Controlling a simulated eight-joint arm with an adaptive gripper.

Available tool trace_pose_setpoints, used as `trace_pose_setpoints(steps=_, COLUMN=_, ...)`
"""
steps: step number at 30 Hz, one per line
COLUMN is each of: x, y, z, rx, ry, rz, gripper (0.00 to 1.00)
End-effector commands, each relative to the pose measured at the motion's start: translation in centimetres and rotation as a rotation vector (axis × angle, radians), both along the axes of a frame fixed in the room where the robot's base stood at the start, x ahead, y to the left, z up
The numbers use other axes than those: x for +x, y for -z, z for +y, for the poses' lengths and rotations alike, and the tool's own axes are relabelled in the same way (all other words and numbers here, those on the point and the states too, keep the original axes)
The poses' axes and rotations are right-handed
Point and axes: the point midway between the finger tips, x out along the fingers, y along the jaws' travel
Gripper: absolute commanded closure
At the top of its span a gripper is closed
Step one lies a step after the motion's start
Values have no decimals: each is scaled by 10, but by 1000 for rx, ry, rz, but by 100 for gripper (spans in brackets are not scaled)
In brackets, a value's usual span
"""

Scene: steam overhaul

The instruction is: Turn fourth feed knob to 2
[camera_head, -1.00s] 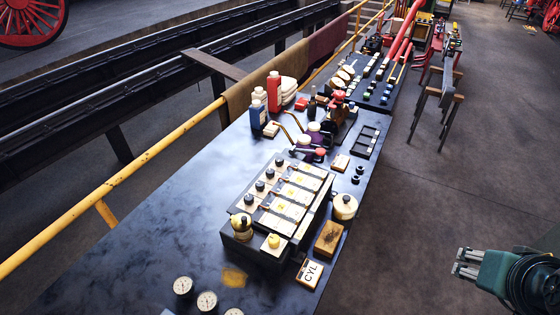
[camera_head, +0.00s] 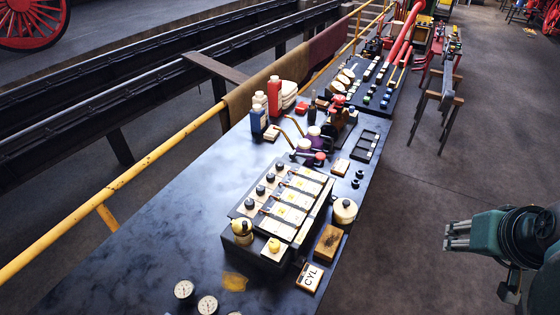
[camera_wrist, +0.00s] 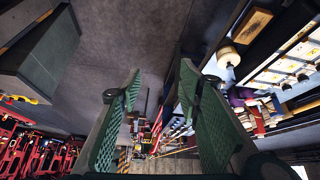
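A dark feed box (camera_head: 228,246) stands on the bench in the head view, with several pale label plates on its sloping top. A row of black knobs (camera_head: 260,190) runs along its left side. I cannot tell which is counted as fourth, and their settings are too small to read. My gripper (camera_head: 450,236) is over the floor right of the bench, well apart from the knobs. In the wrist view its two green fingers (camera_wrist: 160,78) are spread with nothing between them.
Dial gauges (camera_head: 184,290) lie at the near end. Bottles (camera_head: 274,95) stand farther back. The floor between gripper and bench is clear.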

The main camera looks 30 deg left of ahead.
Motion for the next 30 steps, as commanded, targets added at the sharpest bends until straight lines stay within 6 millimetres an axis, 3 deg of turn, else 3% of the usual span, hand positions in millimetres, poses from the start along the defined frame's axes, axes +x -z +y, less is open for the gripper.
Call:
trace_pose_setpoints(steps=12, x=56, y=-30, z=54, rx=-49, ry=-165, rz=70, gripper=65)
trace_pose_setpoints(steps=30, x=130, y=-47, z=148, rx=-124, ry=-404, rz=166, gripper=65)
